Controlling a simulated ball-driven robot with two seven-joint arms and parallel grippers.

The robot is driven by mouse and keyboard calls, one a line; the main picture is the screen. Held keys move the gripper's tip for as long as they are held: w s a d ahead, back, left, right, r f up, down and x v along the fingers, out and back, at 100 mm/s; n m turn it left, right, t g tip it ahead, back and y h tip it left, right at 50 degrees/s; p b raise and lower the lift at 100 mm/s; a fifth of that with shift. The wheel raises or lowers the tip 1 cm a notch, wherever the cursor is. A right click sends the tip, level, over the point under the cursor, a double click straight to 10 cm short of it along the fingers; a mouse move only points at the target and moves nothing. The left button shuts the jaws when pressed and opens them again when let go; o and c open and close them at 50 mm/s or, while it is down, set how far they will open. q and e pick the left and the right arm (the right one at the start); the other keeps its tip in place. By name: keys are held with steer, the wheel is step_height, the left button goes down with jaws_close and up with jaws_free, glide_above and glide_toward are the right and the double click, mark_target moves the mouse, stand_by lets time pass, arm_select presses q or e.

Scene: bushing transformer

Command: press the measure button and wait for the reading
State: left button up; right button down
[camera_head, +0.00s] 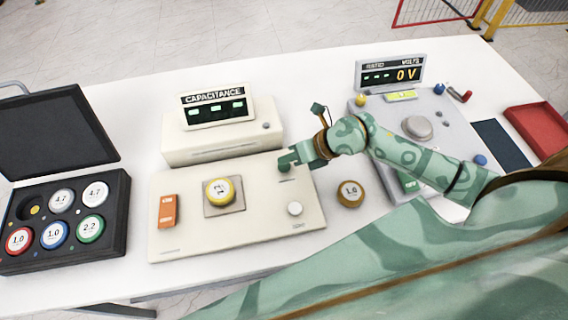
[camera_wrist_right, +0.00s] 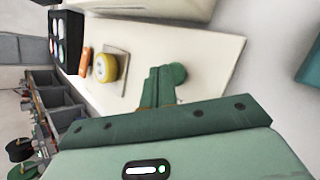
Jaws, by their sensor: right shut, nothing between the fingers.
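The cream capacitance meter (camera_head: 222,140) stands at the back, and its display (camera_head: 214,108) shows green dashes. In front of it lies a cream panel (camera_head: 180,242). A yellow-rimmed round part (camera_head: 218,191) sits on the panel's square pad; it also shows in the right wrist view (camera_wrist_right: 106,68). My right gripper (camera_head: 287,161) is shut and empty, over the panel's back right. A round green button (camera_wrist_right: 177,75) shows right by its fingertips (camera_wrist_right: 160,86); I cannot tell whether they touch it. In the head view the gripper largely hides it. My left gripper is not in view.
An open black case (camera_head: 120,222) with several round parts is left. A voltage unit (camera_head: 390,73) and red tray (camera_head: 540,128) are right.

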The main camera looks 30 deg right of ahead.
mark_target(289, 167)
steer(key=shift+f, duration=0.3)
steer(key=shift+f, duration=0.5)
stand_by(0.6)
steer(key=shift+r+p, duration=0.8)
steer(key=shift+r, duration=0.15)
step_height(289, 167, up, 5)
steer(key=p, duration=0.5)
steer(key=shift+r, duration=0.1)
stand_by(0.8)
